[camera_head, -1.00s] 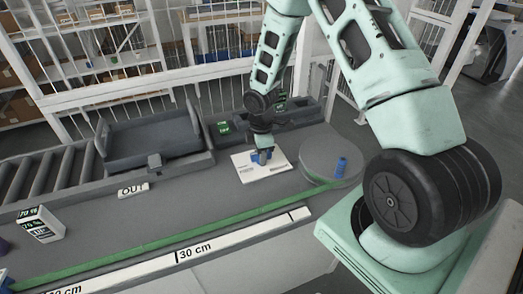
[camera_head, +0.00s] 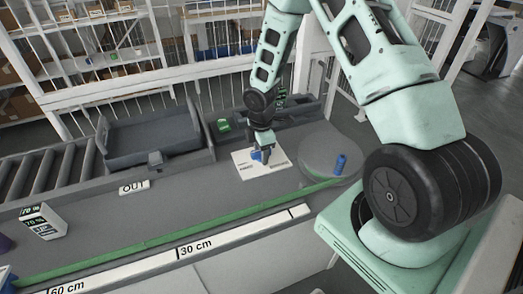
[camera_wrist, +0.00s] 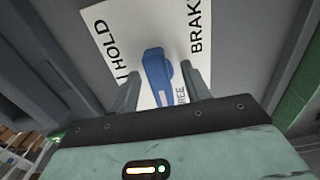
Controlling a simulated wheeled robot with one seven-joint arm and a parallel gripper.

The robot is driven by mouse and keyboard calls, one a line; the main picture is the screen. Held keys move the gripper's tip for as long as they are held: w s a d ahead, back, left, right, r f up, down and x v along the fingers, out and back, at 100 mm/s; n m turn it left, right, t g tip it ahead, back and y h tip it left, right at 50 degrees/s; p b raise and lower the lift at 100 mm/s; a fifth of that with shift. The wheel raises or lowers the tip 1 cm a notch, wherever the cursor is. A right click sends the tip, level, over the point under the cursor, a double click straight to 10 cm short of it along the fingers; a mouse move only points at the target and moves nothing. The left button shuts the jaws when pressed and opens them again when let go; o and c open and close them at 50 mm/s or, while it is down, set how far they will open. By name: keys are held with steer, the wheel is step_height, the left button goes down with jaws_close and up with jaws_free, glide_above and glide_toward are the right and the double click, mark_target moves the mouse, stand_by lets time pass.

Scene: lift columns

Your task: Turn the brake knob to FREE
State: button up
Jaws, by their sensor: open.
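The blue brake knob (camera_wrist: 156,74) sits on a white label plate (camera_wrist: 112,32) that reads HOLD, BRAKE and FREE in the wrist view. Its long lever lies roughly along the picture's vertical, tilted a little, with its lower end near the partly covered word FREE. My gripper (camera_wrist: 162,88) is open, with one finger on each side of the knob's lower part. I cannot tell whether either finger touches it. In the head view the plate (camera_head: 277,164) lies on the grey bench, and my gripper (camera_head: 262,152) is right over the knob, which is partly hidden.
A round grey disc (camera_head: 322,150) with a blue cylinder (camera_head: 341,163) is to the right. A green strip (camera_head: 150,242) runs along the bench front.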

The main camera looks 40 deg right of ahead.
steer(key=shift+r, duration=0.1)
step_height(320, 180, up, 9)
steer(key=p, duration=0.7)
steer(key=shift+p, duration=0.4)
